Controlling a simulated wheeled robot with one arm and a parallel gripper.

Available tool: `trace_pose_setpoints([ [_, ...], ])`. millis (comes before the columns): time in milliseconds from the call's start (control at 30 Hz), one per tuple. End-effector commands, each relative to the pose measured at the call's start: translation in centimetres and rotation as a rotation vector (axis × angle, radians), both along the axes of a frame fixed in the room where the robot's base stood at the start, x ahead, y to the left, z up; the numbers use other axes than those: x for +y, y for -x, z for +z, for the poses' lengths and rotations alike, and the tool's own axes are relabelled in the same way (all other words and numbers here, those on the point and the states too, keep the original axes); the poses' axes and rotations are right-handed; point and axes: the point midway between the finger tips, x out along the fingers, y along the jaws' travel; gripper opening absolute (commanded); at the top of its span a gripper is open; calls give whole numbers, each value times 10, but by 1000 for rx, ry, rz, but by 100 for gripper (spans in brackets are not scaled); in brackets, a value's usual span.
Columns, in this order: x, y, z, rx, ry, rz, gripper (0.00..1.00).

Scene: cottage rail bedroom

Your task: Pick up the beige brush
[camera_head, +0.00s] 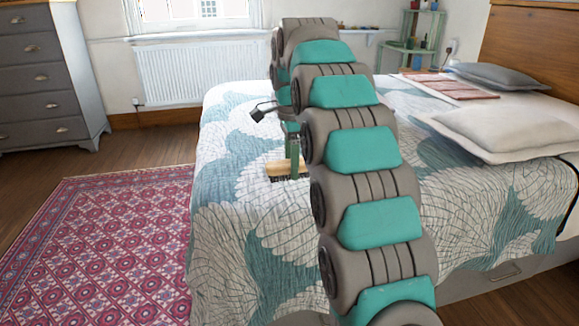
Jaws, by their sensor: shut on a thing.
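The beige brush (286,169) is near the middle of the view, at the bed's top surface, with its light wooden block on top and dark bristles below. My gripper (291,155) reaches down onto it from above and is shut on it. My arm hides the right part of the brush and much of the gripper. I cannot tell whether the bristles touch the bedspread.
The bed (245,225) has a teal and white bedspread. Pillows (515,125) and a folded pink cloth (450,87) lie at the right. A grey dresser (45,75) stands at the left, by a red patterned rug (100,240). A radiator (190,75) is behind.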

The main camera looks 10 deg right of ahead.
Motion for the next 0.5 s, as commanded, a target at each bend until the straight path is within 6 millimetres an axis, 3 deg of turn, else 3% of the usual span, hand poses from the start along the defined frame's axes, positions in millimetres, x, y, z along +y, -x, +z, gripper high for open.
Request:
trace_pose_setpoints([
  [500, -24, 44, 4, -1, 1, -1, 0],
])
